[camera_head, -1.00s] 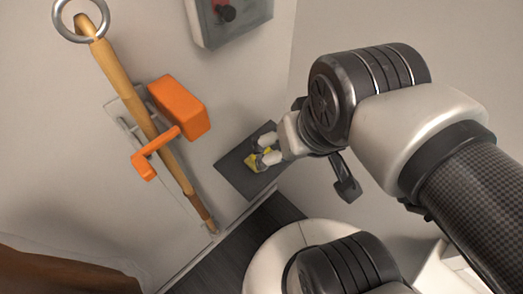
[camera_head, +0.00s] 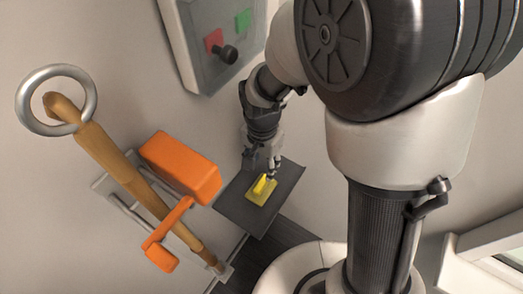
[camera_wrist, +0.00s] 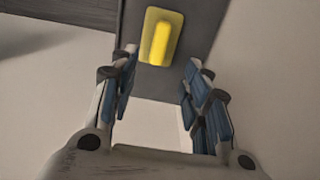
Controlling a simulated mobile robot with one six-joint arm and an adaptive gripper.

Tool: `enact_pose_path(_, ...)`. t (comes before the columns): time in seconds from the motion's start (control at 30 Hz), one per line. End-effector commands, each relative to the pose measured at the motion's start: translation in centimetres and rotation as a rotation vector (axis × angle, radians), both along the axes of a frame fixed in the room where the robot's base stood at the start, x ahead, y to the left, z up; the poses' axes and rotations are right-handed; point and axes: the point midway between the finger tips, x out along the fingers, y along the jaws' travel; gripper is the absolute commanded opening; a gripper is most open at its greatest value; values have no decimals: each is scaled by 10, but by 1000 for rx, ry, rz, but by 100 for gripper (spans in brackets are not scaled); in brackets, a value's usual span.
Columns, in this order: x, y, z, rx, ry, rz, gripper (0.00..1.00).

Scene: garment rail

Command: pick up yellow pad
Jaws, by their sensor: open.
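The yellow pad (camera_head: 261,190) lies on a dark grey shelf (camera_head: 240,211). It has a flat base with a raised ridge along its middle. In the wrist view the pad (camera_wrist: 160,37) shows at the top centre, beyond and between my fingertips. My gripper (camera_wrist: 159,78) is open and empty, with its blue-lined fingers apart on either side. In the head view my gripper (camera_head: 262,167) is just behind the pad, close to it; I cannot tell whether it touches.
An orange block with a crank-like handle (camera_head: 182,166) and a wooden pole (camera_head: 125,160) with a metal ring (camera_head: 30,95) stand on the left. A wall box (camera_head: 199,40) with red and green parts is above.

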Motion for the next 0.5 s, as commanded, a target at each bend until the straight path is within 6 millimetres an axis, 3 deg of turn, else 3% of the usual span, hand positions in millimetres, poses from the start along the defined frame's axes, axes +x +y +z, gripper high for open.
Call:
enact_pose_path(0.03,-2,0,-13,-2,5,0,43)
enact_pose_path(0.2,-2,-1,-43,-1,5,1,43)
enact_pose_path(0.5,-2,0,-62,-1,2,2,43)
